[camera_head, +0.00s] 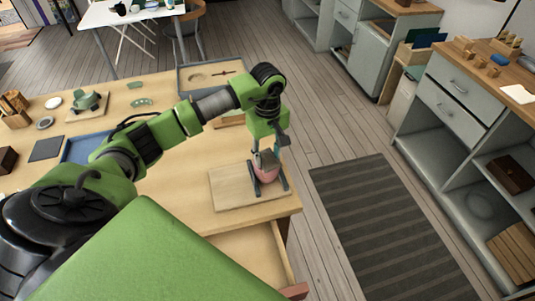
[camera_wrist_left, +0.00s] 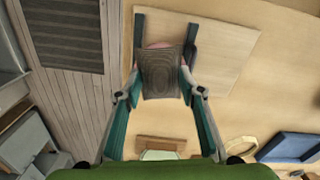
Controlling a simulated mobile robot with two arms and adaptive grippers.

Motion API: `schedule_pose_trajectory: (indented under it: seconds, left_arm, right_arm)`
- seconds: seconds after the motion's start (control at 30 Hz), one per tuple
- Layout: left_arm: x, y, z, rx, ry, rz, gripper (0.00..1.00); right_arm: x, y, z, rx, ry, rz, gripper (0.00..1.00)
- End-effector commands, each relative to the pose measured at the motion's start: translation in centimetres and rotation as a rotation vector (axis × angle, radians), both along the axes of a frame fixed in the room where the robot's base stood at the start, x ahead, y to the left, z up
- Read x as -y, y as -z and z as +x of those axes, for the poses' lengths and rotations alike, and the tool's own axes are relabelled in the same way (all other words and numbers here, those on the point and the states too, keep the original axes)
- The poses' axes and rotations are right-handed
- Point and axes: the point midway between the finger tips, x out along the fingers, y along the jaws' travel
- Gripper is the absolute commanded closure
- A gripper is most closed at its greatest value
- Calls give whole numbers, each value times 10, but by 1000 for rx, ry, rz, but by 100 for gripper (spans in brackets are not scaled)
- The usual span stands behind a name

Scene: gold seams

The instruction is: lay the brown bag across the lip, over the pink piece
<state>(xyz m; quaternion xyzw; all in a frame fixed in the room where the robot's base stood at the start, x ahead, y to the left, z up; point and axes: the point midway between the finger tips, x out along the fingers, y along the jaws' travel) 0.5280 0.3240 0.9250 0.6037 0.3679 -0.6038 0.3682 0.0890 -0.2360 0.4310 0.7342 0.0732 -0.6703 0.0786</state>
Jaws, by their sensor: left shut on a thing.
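My left gripper (camera_head: 265,157) is shut on the brown bag (camera_wrist_left: 161,73), a small textured brown-grey pad between its fingertips in the left wrist view. The bag also shows in the head view (camera_head: 268,158), just above or on a rounded pink thing (camera_head: 267,174). A thin pink edge (camera_wrist_left: 158,45) shows past the bag in the left wrist view. The bag hides most of the pink thing and its lip, so I cannot tell whether they touch. Dark upright bars (camera_wrist_left: 137,40) flank the pink thing on a pale wooden board (camera_head: 229,189). My right gripper is not in view.
The board lies near the right front corner of the wooden table (camera_head: 190,165). An open drawer (camera_head: 248,257) juts out below it. A grey tray (camera_head: 203,77) lies at the back, a blue tray (camera_head: 83,148) further left. Floor with a striped rug (camera_head: 385,220) lies right.

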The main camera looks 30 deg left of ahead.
Motion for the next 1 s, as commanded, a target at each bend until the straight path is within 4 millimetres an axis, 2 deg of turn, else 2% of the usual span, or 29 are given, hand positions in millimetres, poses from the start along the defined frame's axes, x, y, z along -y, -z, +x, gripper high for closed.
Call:
schedule_pose_trajectory:
  seconds: [0.23,0.27,0.33,0.57,0.6,0.67,1.0]
  left_arm:
    - [0,0,0,1,0,0,92]
    - [0,0,0,1,0,0,62]
    - [0,0,0,1,0,0,45]
    - [0,1,0,0,0,0,45]
    - [0,1,0,-1,1,0,42]
    - [0,2,0,-2,1,1,28]
    - [0,1,0,-1,1,0,28]
  right_arm:
    - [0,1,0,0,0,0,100]
    - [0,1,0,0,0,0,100]
    - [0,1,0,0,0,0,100]
    - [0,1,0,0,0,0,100]
    - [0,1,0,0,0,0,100]
    - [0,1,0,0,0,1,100]
    - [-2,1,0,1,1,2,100]
